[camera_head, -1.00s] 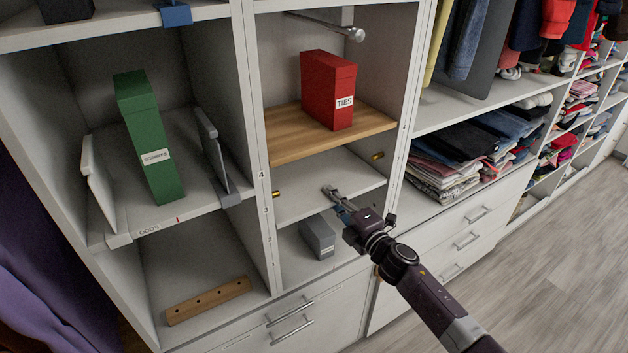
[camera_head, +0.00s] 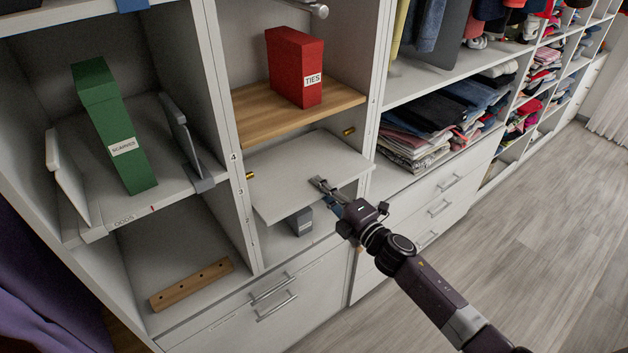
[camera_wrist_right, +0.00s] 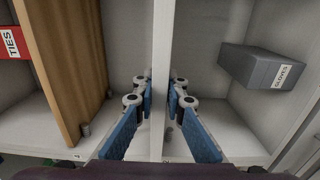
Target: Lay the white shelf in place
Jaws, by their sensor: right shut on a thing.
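The white shelf (camera_head: 290,180) is a flat board in the middle bay, below a wooden shelf (camera_head: 345,98). Its front part sticks out past the bay, and its right corner overlaps the right upright in the head view. My right gripper (camera_head: 325,188) is shut on its front edge. In the right wrist view the white shelf (camera_wrist_right: 162,70) is edge-on between the blue finger pads. One brass peg (camera_head: 249,175) shows at the bay's left front, and another brass peg (camera_head: 348,131) on the right wall above the board. My left gripper is out of view.
A red TIES box (camera_head: 295,68) stands on the wooden shelf. A grey GLOVES box (camera_wrist_right: 262,68) is below the white shelf. A leaning green box (camera_head: 115,130) stands between bookends in the left bay. A drilled wooden strip (camera_head: 192,285) lies lower left. Drawers are below.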

